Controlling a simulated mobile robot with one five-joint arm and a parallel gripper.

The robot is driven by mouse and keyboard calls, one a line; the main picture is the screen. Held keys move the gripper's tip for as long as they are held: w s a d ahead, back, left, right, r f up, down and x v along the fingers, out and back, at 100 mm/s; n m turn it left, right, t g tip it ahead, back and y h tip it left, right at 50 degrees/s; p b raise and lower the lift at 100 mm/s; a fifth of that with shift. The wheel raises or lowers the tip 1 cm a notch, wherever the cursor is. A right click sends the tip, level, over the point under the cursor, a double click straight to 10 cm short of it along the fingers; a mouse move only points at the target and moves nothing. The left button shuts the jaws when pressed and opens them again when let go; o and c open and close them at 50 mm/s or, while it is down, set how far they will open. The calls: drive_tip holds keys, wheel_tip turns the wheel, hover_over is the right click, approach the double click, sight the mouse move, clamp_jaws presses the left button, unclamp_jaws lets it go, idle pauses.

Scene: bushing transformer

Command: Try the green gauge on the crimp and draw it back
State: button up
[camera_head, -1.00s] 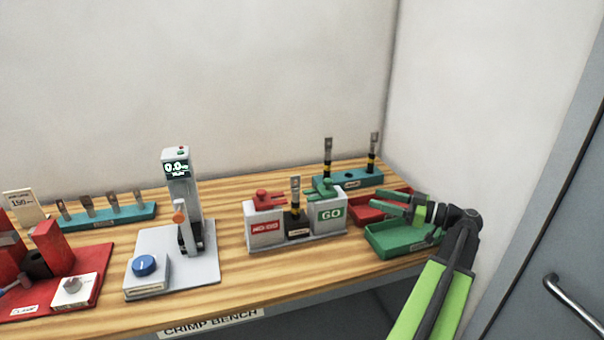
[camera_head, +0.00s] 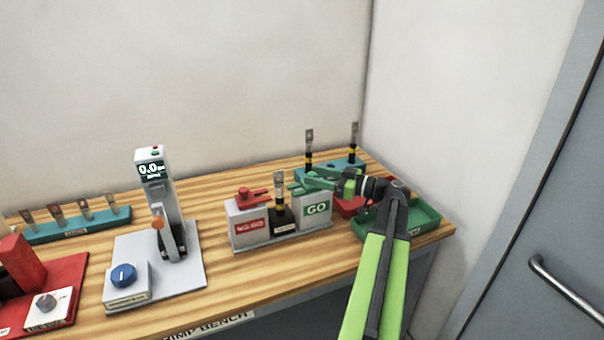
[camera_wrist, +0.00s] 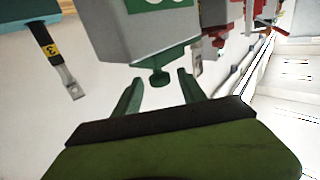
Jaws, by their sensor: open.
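The green gauge (camera_head: 300,187) sits on the grey GO block (camera_head: 316,210). In the wrist view its green knob (camera_wrist: 160,78) hangs under the block, between my fingertips or just beyond them; I see no contact. My gripper (camera_head: 318,182) is open at the right of the gauge and covers part of it in the head view. Its two green fingers show in the wrist view (camera_wrist: 162,84). The crimped lug (camera_head: 279,187) stands upright in a black holder between the GO and NO-GO blocks, left of the gauge.
The red gauge (camera_head: 250,194) sits on the NO-GO block (camera_head: 250,224). Behind my gripper, a teal rack (camera_head: 350,165) holds upright lugs. A green tray (camera_head: 420,220) and a red tray (camera_head: 348,206) lie under and beside my arm. A grey tester (camera_head: 155,200) stands left.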

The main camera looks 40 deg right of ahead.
drive_tip(key=x, duration=0.5)
drive_tip(key=shift+s, duration=0.1)
clamp_jaws()
idle(1.2)
